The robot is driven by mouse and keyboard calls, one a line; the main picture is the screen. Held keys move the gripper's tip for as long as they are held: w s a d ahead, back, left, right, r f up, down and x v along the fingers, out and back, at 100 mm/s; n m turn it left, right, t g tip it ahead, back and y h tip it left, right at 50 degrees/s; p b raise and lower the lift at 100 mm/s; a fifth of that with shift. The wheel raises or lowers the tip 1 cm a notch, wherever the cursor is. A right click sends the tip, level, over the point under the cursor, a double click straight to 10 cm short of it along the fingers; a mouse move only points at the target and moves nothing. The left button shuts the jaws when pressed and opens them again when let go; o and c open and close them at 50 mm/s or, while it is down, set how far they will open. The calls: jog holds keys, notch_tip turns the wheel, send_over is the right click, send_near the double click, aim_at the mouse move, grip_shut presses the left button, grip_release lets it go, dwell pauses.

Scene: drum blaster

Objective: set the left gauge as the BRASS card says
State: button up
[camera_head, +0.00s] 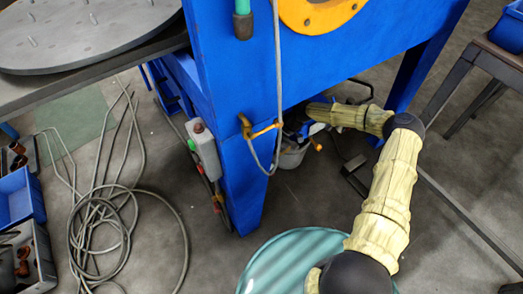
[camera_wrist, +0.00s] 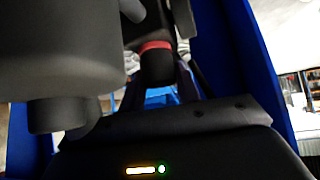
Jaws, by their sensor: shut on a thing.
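My gripper (camera_wrist: 160,85) reaches in under the blue cabinet (camera_head: 235,110). In the wrist view it is shut on a dark round part with a red band (camera_wrist: 156,46), perhaps a knob; its fingers are dim and partly hidden. In the head view the gripper is mostly hidden in the shade behind the cabinet's leg and a yellow-handled fitting (camera_head: 262,131). I cannot make out a gauge face or pointer in either view. No card with the word BRASS can be read.
A large dark grey cylinder (camera_wrist: 62,50) crowds the left of the wrist view. A grey bucket (camera_head: 292,156) stands under the cabinet. A grey hose (camera_head: 97,215) lies coiled on the floor. A teal drum lid (camera_head: 285,262) lies below my arm. Blue bins (camera_head: 20,200) stand at left.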

dwell(0.3)
jog(key=o, duration=1)
jog(key=shift+c, duration=0.2)
jog(key=m+t+p, duration=0.2)
jog(key=shift+s+r+m+y, duration=0.1)
jog(key=shift+r+m+y, duration=0.05)
jog(key=shift+m+y, duration=0.15)
jog(key=shift+m+t+p, duration=1.1)
jog(key=shift+m+p, duration=0.2)
jog(key=shift+m, duration=0.2)
jog(key=shift+f+m+t+b, duration=0.25)
jog(key=shift+m+t+b, duration=0.25)
jog(key=shift+m+b, duration=0.1)
jog(key=shift+b, duration=0.3)
